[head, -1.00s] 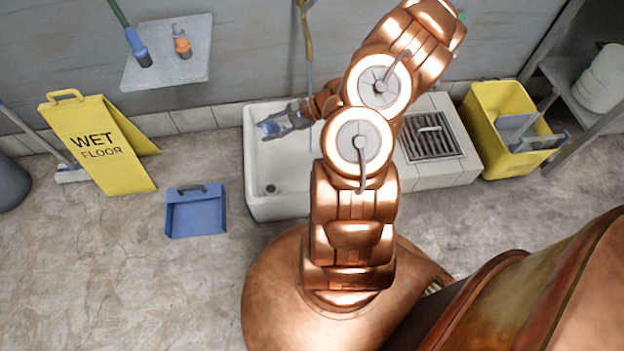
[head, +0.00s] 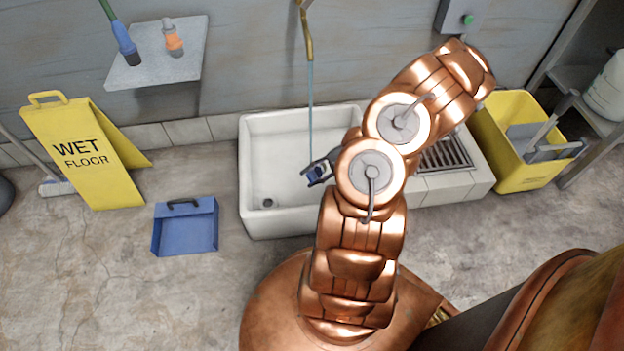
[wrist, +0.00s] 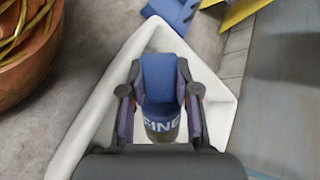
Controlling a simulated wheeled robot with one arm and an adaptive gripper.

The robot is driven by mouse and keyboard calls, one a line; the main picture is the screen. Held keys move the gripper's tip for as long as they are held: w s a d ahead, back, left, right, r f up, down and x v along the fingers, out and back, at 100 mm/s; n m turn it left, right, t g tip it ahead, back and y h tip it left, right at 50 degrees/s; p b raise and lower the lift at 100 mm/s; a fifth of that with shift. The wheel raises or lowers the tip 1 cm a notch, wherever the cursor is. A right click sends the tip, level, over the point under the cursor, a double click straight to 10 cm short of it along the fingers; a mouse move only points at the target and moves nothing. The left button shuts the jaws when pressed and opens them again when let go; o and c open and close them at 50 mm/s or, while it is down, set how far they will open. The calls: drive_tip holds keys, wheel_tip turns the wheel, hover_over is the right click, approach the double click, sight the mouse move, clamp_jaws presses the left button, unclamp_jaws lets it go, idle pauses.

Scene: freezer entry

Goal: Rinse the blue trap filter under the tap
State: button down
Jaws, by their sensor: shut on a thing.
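The blue trap filter (head: 313,175) is held in my gripper (head: 318,172), over the white sink (head: 275,150). In the wrist view the filter (wrist: 158,80) sits between both fingers of my gripper (wrist: 160,95); pale letters reading "FINE" show on its lower part. The brass tap (head: 306,35) is on the back wall, and a thin blue stream of water (head: 310,105) falls from it. In the head view the stream's visible lower end meets the filter and gripper; I cannot tell whether the water hits the filter or falls behind it.
A tiled ledge with a drain grate (head: 446,155) adjoins the sink's right side. A yellow bucket (head: 520,140) stands beyond. A blue dustpan (head: 185,228) and a yellow wet-floor sign (head: 85,150) stand left. A wall shelf (head: 155,65) holds an orange-banded piece (head: 173,40).

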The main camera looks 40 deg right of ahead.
drive_tip(key=w+d+f+b, duration=0.2)
drive_tip(key=w+d+b, duration=0.1)
drive_tip(key=w+d, duration=0.2)
drive_tip(key=w+d+f+b, duration=0.2)
drive_tip(key=w+d, duration=0.4)
drive_tip(key=w, duration=0.4)
drive_tip(key=shift+w+d+f+b, duration=0.25)
drive_tip(key=shift+f+b, duration=0.15)
drive_tip(key=shift+f, duration=0.2)
idle(0.6)
idle(0.4)
